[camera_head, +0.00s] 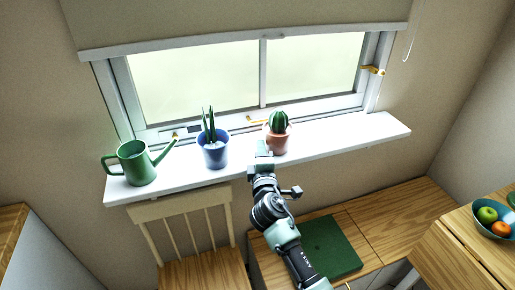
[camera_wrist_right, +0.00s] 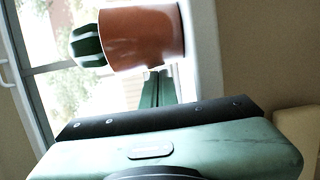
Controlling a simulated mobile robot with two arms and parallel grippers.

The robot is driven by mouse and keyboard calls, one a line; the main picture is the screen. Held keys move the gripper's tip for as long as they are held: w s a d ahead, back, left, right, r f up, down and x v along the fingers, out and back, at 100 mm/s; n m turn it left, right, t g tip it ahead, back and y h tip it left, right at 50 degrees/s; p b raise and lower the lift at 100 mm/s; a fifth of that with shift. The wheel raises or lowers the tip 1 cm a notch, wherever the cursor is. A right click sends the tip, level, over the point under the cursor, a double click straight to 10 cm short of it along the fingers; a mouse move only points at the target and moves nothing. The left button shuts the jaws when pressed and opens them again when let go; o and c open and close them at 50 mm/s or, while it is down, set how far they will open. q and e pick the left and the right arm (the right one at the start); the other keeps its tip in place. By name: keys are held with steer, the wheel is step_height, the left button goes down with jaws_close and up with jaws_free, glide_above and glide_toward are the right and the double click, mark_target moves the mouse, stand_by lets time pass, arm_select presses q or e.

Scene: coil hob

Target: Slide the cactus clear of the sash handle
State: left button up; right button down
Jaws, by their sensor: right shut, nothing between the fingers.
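The green cactus (camera_head: 278,121) stands upright in a terracotta pot (camera_head: 277,140) on the white windowsill. My right gripper (camera_head: 263,149) is shut and empty, at the pot's left side over the sill. In the right wrist view the closed fingers (camera_wrist_right: 157,90) are close beside the pot (camera_wrist_right: 142,37), with the cactus (camera_wrist_right: 88,46) showing too. I cannot tell whether the fingers touch the pot. My left gripper is not in view.
A blue pot (camera_head: 213,155) with a spiky plant and a green watering can (camera_head: 136,163) stand on the sill to the left. The sill (camera_head: 350,137) right of the cactus is clear. Another yellow latch (camera_head: 373,70) is on the right frame. A chair (camera_head: 185,215) stands below.

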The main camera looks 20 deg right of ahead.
mark_target(328, 142)
steer(key=shift+d, duration=0.35)
steer(key=d+p, duration=0.2)
steer(key=d, duration=0.9)
steer(key=shift+w+d, duration=0.1)
steer(key=shift+d, duration=0.15)
steer(key=d, duration=1.1)
steer(key=shift+w, duration=0.2)
